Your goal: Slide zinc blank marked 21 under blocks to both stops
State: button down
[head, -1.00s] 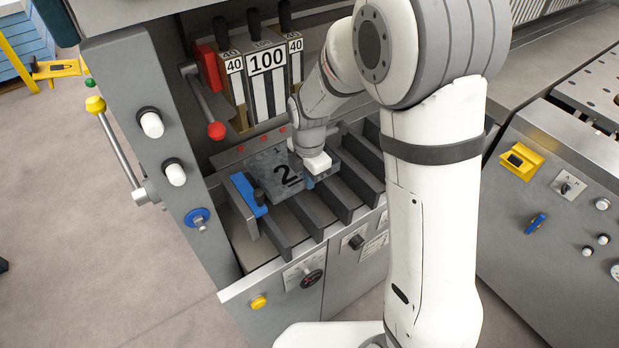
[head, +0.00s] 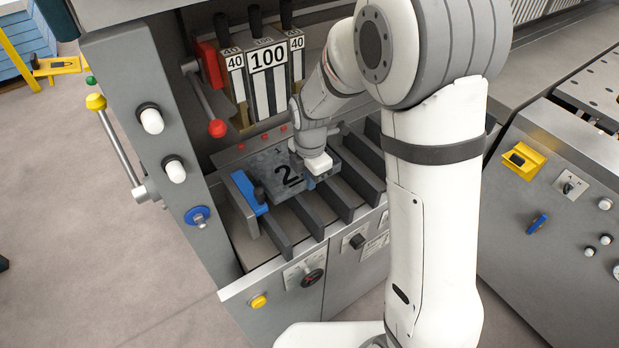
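The zinc blank (head: 272,168) is a grey mottled plate. It lies flat on the dark support bars in front of the blocks. A large underlined 2 and a small 1 show on it; the rest of the marking may be hidden by my gripper. The tall blocks (head: 267,85), labelled 40, 100 and 40, stand behind the blank. A blue stop (head: 245,190) with a dark knob is at the blank's left edge; I cannot tell if they touch. The second stop is not clearly visible.
A lever with a red knob (head: 217,128) hangs left of the blocks. The grey machine post (head: 165,195) with white lamps stands at left. Several dark bars (head: 318,212) run to the front edge. A second panel (head: 560,220) is at right.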

aim_at(293, 177)
jog(key=shift+s+a, duration=0.4)
jog(key=shift+a, duration=0.25)
dwell(0.7)
jog(key=shift+w+a, duration=0.7)
jog(key=shift+w, duration=0.35)
jog(key=shift+w+a, duration=0.7)
jog(key=shift+w, duration=0.35)
dwell(2.2)
jog(key=shift+s+a, duration=0.1)
jog(key=shift+a, duration=0.05)
jog(key=c, duration=1.6)
grip_release()
jog(key=shift+r+b, duration=0.55)
jog(key=shift+r, duration=3.4)
